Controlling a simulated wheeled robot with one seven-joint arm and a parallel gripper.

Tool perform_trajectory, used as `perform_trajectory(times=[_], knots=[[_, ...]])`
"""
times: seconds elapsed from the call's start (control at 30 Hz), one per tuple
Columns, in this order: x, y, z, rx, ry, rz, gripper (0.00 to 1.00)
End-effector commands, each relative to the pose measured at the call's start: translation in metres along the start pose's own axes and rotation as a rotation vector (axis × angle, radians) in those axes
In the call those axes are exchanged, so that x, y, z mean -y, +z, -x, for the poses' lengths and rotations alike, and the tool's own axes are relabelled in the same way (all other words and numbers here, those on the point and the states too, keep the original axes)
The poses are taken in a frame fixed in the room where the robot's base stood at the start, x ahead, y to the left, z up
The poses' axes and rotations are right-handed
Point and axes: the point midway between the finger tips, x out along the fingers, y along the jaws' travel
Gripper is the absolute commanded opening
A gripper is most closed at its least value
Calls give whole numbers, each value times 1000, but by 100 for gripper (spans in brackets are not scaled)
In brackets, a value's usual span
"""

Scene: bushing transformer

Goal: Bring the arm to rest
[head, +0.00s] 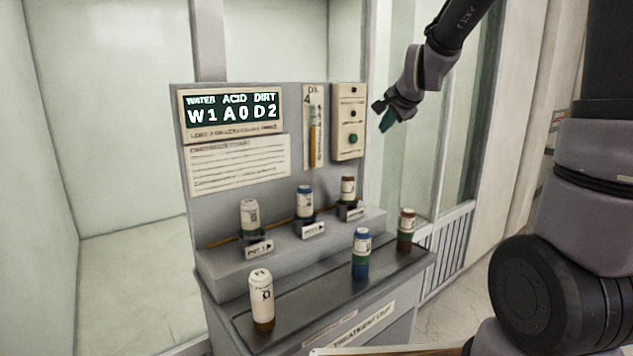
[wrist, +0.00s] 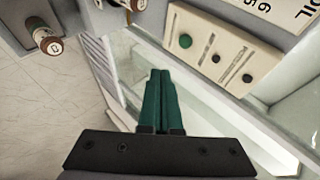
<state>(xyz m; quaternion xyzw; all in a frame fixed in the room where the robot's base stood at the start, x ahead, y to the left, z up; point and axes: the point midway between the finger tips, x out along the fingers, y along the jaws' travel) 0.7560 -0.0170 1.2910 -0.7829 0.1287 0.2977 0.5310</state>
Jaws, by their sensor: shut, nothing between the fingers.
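My gripper (head: 388,120) is raised to the right of the control box (head: 348,122) on the grey treatment unit in the head view. In the wrist view its green fingers (wrist: 160,75) are together and empty, apart from the box. The control box also shows in the wrist view (wrist: 225,50), with a green button and two dark ones. My arm reaches in from the upper right in the head view.
The unit has a display panel (head: 232,110) reading W1 A0 D2. Three bottles stand on its raised step, and a white bottle (head: 261,298), a blue bottle (head: 361,254) and a brown bottle (head: 406,230) stand on the front ledge. Glass panels stand behind.

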Motion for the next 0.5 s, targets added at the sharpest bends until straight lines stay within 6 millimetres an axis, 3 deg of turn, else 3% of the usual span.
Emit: perform_trajectory(times=[0.03, 0.17, 0.3, 0.5], knots=[[-2, 0, 30, 16, 4, 60, 0], [-23, 9, 94, 76, 45, 234, 0], [-58, 20, 159, 136, 90, 412, 0], [-109, 38, 226, 210, 146, 605, 0]])
